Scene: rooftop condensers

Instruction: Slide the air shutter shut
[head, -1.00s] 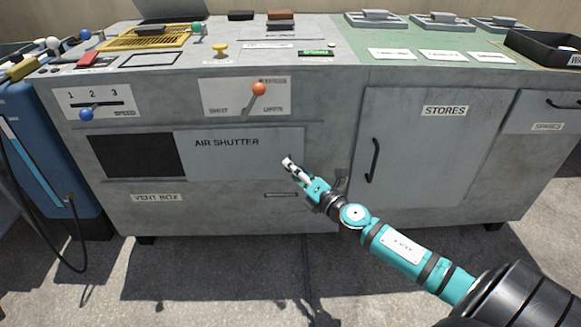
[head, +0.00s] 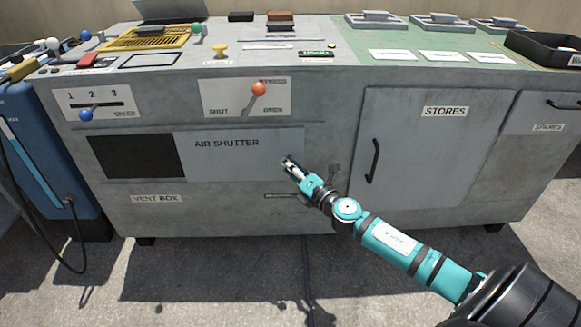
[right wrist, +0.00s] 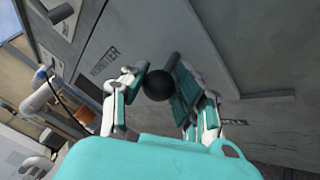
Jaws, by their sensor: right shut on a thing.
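The air shutter (head: 235,165) is a grey sliding plate with a printed label on the cabinet front. Its left edge stands beside a dark opening (head: 137,155), which is uncovered. My right gripper (head: 287,163) is at the right end of the plate. In the right wrist view, my right gripper (right wrist: 157,88) has its fingers on both sides of a round black knob (right wrist: 158,85) on a short stem and is shut on it. The gripper hides the knob in the head view. My left gripper is not in view.
Above the shutter, an orange-knobbed lever (head: 259,89) sits on a plate marked shut and open. A blue speed slider (head: 86,115) is at the upper left. The stores door (head: 420,150) with its black handle is to the right. A blue tank (head: 45,150) stands left.

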